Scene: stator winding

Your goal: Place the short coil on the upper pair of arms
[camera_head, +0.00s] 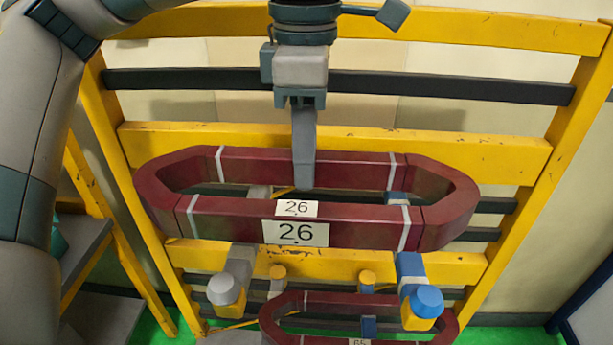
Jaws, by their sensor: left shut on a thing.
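The dark red coil (360,222) with white bands and "26" labels spans the middle of the view, roughly level. My left gripper (303,175) comes down from the top centre and is shut on the coil's far long side, one finger showing inside the opening. A grey-capped arm (240,258) and a blue-capped arm (411,265) stick out below the coil's near side. Parts of both show through its opening. I cannot tell whether the coil touches them. My right gripper is out of view.
A second, smaller dark red coil (440,325) sits lower, cut off by the bottom edge. Behind is a yellow frame (480,155) with dark crossbars (450,87). A grey step-like stand (85,250) is at the left. Green floor (510,336) shows below.

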